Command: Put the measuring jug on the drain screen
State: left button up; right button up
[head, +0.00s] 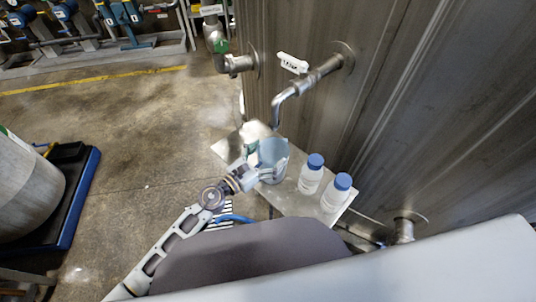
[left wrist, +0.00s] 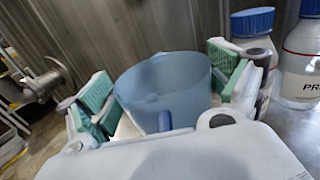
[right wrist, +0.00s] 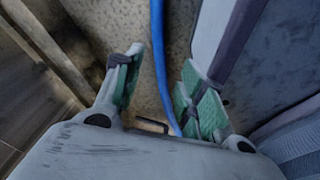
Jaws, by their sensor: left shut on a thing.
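The measuring jug (head: 273,151) is a translucent blue cup over the metal shelf in the head view. In the left wrist view the jug (left wrist: 160,84) stands between the two green-padded fingers, its open top showing. My left gripper (head: 264,160) is shut on it. I cannot tell whether its base touches the shelf. A dark-and-light striped grate (head: 226,208), which looks like the drain screen, shows low beside the shelf and is largely hidden by my arm and body. My right gripper (right wrist: 158,88) is open and empty in the right wrist view; it is hidden in the head view.
Two white bottles with blue caps (head: 311,174) (head: 337,192) stand on the shelf (head: 234,147), right of the jug. A bent metal pipe (head: 290,98) hangs above from the steel wall. A blue hose (right wrist: 158,50) runs behind my right fingers. Open floor lies left.

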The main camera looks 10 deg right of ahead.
pick_arm(q)
jog(key=shift+f, duration=0.15)
pick_arm(e)
jog(key=shift+w+a, duration=0.1)
jog(key=shift+w, duration=0.2)
pick_arm(q)
jog(key=o, duration=1)
jog(key=shift+o, duration=0.4)
pick_arm(e)
jog(key=shift+w+a+r, duration=0.1)
jog(key=shift+w, duration=0.15)
jog(key=shift+s, duration=0.25)
